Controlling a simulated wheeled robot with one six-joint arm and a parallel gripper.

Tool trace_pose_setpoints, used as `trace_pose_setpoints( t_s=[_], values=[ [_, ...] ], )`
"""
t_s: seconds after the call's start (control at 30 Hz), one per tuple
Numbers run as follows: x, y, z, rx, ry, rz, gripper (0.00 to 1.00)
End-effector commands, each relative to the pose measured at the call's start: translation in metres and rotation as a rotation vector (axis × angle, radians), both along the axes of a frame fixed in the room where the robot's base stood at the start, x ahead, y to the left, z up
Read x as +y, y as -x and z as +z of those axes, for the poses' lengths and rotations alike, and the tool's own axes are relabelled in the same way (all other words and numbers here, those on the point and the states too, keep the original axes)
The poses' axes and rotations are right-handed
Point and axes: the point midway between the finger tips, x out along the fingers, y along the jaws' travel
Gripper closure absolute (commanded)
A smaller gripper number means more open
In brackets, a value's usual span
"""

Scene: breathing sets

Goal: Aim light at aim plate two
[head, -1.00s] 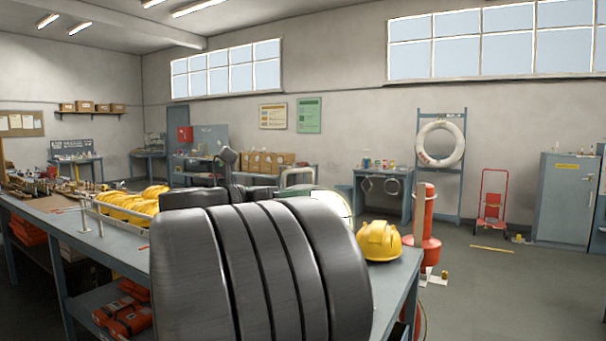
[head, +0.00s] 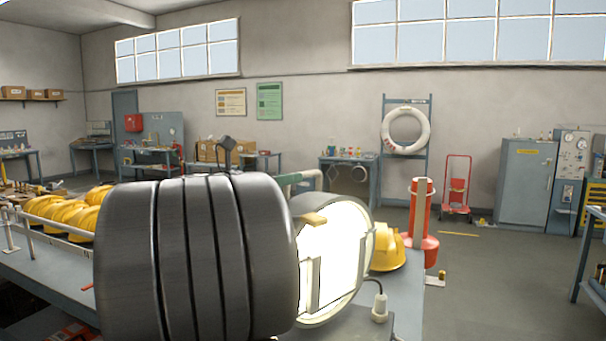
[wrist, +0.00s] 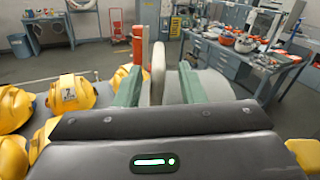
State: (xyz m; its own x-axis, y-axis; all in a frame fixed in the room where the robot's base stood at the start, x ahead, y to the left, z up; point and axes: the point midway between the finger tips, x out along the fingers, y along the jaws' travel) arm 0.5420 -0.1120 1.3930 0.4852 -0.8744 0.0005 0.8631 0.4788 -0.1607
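A round lamp (head: 330,262) with a bright, lit face stands on the bench just right of my arm in the head view. A tan handle-like piece (head: 313,218) shows at its upper left. In the wrist view my gripper (wrist: 160,72) has its two green fingers apart. A pale upright edge (wrist: 158,70) stands between them, with a gap on the right finger's side; I cannot tell if it is part of the lamp. A grey rounded body (wrist: 213,82) is right of the fingers. My arm hides much of the bench. I cannot make out aim plate two.
Yellow helmets (head: 70,212) lie in a rack on the bench at left, and another helmet (head: 387,252) sits behind the lamp. A red cylinder (head: 422,205) stands right of it.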

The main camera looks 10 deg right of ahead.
Motion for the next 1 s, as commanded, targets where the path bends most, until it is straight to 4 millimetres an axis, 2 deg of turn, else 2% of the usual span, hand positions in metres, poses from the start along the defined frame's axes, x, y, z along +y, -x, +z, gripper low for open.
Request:
trace_pose_setpoints(
  t_s=[0.1,0.3,0.5,0.73,0.77,0.93,1.0],
  values=[
    [-0.02,-0.01,0.001,0.001,-0.001,-0.004,0.64],
    [-0.041,-0.022,0.001,0.001,0.001,-0.002,0.64],
    [-0.049,-0.027,0.0,0.0,-0.001,0.0,0.64],
    [-0.049,-0.027,0.0,0.0,0.0,0.001,0.64],
    [-0.049,-0.027,0.0,0.0,0.0,0.001,0.66],
    [-0.049,-0.027,0.0,0.0,0.0,0.0,0.99],
    [-0.049,-0.027,0.0,0.0,0.0,0.0,1.0]
  ],
)
